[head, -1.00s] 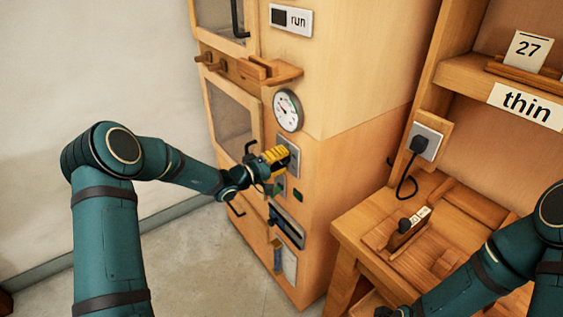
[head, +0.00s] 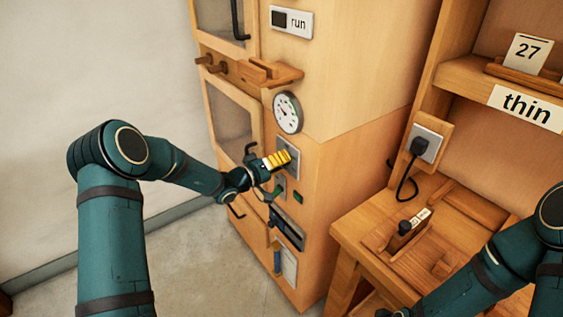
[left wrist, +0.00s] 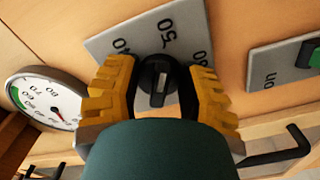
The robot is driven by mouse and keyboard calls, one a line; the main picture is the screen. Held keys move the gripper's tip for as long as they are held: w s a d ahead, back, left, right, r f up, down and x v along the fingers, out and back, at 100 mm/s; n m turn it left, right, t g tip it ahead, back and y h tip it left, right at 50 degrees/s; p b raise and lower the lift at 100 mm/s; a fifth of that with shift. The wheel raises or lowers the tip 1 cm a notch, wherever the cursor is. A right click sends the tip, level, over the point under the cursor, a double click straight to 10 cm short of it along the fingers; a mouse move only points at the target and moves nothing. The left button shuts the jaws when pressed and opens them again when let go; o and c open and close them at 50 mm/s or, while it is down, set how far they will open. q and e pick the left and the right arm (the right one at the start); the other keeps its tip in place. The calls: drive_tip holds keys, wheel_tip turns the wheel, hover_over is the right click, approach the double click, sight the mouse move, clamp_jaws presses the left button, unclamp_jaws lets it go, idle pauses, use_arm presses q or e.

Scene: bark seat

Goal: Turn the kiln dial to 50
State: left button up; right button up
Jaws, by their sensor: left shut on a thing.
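The kiln dial (left wrist: 158,82) is a round black knob with a pale mark on its face. It sits on a grey plate (left wrist: 112,42) with numbers around it; 50 reads clearly above the knob. I cannot tell exactly which number the mark points to. My left gripper (left wrist: 160,80) has its yellow fingers on either side of the knob and is shut on it. In the head view the left gripper (head: 278,160) is against the grey plate (head: 291,150) on the kiln front and hides the knob.
A round gauge (head: 287,112) is above the plate, and also shows in the left wrist view (left wrist: 42,98). A green button (head: 298,197) and a dark slot panel (head: 287,228) are below. A wooden bench (head: 370,225) stands to the right.

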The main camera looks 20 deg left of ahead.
use_arm(q)
drive_tip(key=shift+r, duration=0.1)
drive_tip(key=o, duration=1.2)
drive_tip(key=shift+w, duration=0.1)
drive_tip(key=v, duration=1.2)
